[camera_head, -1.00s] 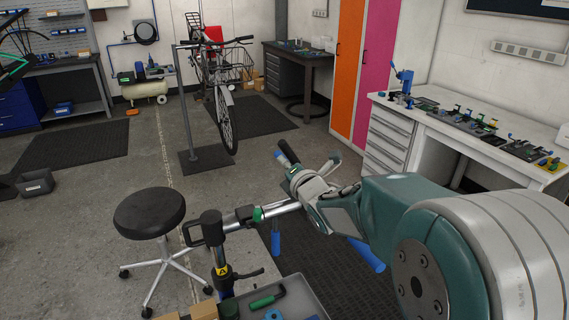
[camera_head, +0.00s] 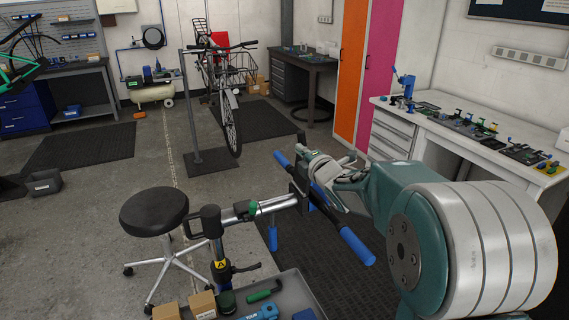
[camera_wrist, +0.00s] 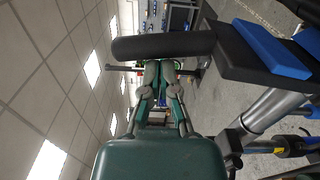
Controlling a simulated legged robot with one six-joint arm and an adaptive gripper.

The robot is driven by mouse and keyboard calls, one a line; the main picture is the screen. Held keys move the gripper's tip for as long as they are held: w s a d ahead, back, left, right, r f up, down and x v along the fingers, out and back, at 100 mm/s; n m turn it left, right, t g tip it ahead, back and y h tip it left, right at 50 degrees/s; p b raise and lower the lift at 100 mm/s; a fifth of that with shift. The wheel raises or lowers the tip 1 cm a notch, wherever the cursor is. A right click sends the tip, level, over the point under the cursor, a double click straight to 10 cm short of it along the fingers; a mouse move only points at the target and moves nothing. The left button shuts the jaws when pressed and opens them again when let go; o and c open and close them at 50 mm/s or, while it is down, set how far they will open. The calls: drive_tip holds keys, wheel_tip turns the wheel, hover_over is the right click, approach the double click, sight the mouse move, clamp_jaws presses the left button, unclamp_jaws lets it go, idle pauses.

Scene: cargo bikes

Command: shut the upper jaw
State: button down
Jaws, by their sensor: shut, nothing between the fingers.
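The clamp head (camera_head: 300,188) sits at the end of a silver stand arm, with blue-ended parts (camera_head: 357,247) reaching toward the lower right. In the wrist view a black jaw block with a blue pad (camera_wrist: 270,48) is close at the upper right, and a second blue pad edge shows at the picture's edge. A thick dark handle (camera_wrist: 163,46) runs left from the block. My gripper (camera_head: 322,170) is shut and empty beside the clamp head. In the wrist view its fingertips (camera_wrist: 160,68) are at the handle; I cannot tell whether they touch it. My gripper partly hides the jaws in the head view.
A black stool (camera_head: 154,212) stands left of the stand post (camera_head: 217,255). A tool tray (camera_head: 300,286) lies below the clamp. A workbench with tools (camera_head: 470,125) is at the right. Open floor lies behind, before the bicycle (camera_head: 222,90).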

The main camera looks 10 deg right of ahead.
drive_tip(key=w+d+f+m, duration=0.4)
drive_tip(key=d+f+m, duration=0.7)
drive_tip(key=d+m, duration=0.3)
drive_tip(key=shift+f+m, duration=0.15)
drive_tip(key=shift+m, duration=0.55)
drive_tip(key=shift+f, duration=0.1)
